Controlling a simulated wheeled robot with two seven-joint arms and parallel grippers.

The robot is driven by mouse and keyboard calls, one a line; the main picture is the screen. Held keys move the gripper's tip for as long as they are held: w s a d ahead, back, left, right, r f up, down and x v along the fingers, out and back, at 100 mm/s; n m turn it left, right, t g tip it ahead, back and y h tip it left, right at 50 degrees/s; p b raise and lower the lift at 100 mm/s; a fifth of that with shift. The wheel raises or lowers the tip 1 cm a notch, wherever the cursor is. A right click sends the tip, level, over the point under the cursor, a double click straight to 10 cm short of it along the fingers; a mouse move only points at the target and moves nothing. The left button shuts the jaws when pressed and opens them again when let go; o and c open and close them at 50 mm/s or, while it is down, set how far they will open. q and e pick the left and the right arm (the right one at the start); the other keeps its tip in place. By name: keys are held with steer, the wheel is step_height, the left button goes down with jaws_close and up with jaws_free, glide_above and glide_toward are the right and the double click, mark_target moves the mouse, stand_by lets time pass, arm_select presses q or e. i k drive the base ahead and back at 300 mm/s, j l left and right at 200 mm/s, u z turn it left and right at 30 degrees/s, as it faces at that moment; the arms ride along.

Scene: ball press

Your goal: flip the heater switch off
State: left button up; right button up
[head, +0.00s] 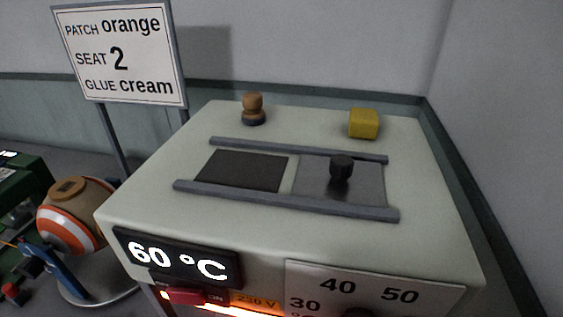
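The red heater switch (186,295) sits low on the front face of the pale heater cabinet (270,235). An orange glow shows under the switch. The display (178,258) above it reads 60 °C. Neither of my grippers shows in the head view.
On the cabinet top are two grey rails (285,200), a dark plate (242,170), a sliding cover with a black knob (341,166), a wooden-handled stamp (253,108) and a yellow block (363,124). An orange-white ball (68,232) and a sign (120,55) stand left.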

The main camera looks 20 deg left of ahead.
mark_target(181, 294)
steer(key=u, duration=1.5)
